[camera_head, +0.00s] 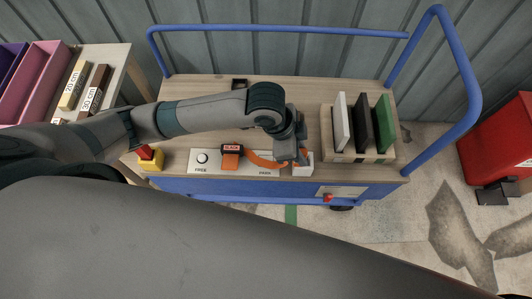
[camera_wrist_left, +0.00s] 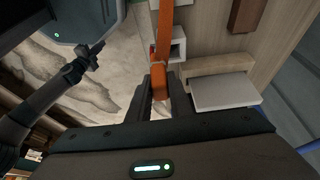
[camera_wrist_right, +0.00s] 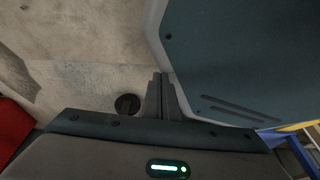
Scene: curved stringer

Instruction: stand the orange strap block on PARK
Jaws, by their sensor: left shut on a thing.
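The orange strap block (camera_head: 231,160) stands on the white board (camera_head: 212,171) between the FREE and PARK marks, nearer the middle. It carries a dark label reading what looks like BLACK. Its orange strap (camera_head: 262,160) curves right to my left gripper (camera_head: 291,160). In the left wrist view, my left gripper (camera_wrist_left: 160,95) is shut on the orange strap (camera_wrist_left: 164,40). The PARK word (camera_head: 265,173) shows at the board's front right; a round dark-and-white spot (camera_head: 202,158) sits above FREE. My right gripper (camera_wrist_right: 162,95) is shut and empty in its wrist view.
A small white open box (camera_head: 303,170) stands beside the left gripper. A wooden rack (camera_head: 355,158) holds white, black and green panels. A red button on a yellow base (camera_head: 151,162) is left of the board. Blue rails (camera_head: 280,30) edge the cart.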

